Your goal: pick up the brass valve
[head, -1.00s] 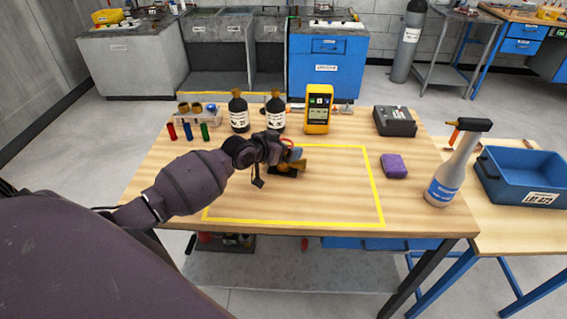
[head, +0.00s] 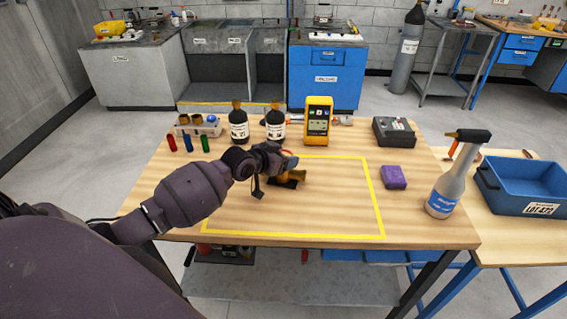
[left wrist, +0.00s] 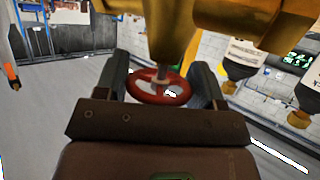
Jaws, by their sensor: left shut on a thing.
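The brass valve (head: 298,176) is inside the yellow-taped rectangle, partly hidden by my left gripper (head: 286,163). In the left wrist view its brass body (left wrist: 255,20) fills the top of the picture, and its red handwheel (left wrist: 142,85) lies between my two dark fingers. My left gripper (left wrist: 163,85) is shut on the valve at the handwheel. A dark patch shows just under the valve in the head view; I cannot tell how far the valve is from the table. My right gripper is not in view.
Two dark bottles (head: 239,124), a yellow meter (head: 318,122) and a black box (head: 394,131) stand behind the yellow tape (head: 372,190). A purple sponge (head: 394,177) and a spray bottle (head: 448,187) are to the right. A blue bin (head: 520,188) sits on the side table.

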